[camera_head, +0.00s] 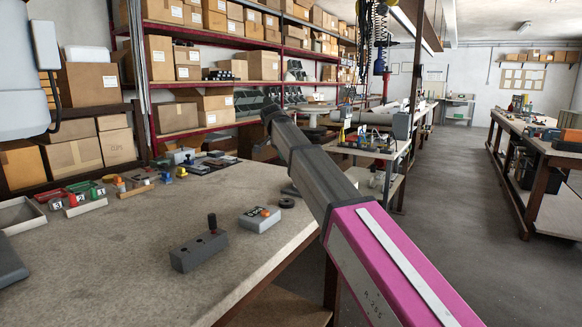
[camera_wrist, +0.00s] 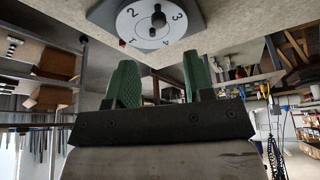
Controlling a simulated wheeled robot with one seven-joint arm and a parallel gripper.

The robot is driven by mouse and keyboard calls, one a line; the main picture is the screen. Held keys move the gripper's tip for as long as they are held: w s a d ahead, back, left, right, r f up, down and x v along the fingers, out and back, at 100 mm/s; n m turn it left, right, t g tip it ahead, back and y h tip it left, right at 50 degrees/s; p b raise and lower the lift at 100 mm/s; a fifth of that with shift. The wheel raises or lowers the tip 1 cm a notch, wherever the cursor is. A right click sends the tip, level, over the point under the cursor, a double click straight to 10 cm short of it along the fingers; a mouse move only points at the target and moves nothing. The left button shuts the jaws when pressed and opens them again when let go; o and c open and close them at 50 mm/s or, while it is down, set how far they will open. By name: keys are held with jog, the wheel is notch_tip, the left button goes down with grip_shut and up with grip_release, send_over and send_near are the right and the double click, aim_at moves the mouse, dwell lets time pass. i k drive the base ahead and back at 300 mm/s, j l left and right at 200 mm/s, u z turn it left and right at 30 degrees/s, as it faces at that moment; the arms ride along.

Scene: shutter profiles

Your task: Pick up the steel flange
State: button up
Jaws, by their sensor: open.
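A small dark round piece with a central hole (camera_head: 287,202) lies on the workbench (camera_head: 130,255) near its right edge, beside my arm in the head view. It may be the steel flange, but I cannot tell for sure at this size. No clear flange shows in the wrist view. My gripper (camera_wrist: 161,78) shows in the wrist view with its two green fingers wide apart and nothing between them. Beyond the fingertips is a white dial (camera_wrist: 151,22) marked with numbers, with a dark knob, on a grey base.
Coloured numbered bins (camera_head: 78,198) and small parts line the bench's far left. Boxed shelves (camera_head: 220,60) stand behind. The bench's front middle is clear.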

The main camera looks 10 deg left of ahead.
aim_at(285, 202)
jog(key=k+l, duration=0.8)
jog(key=k, duration=0.05)
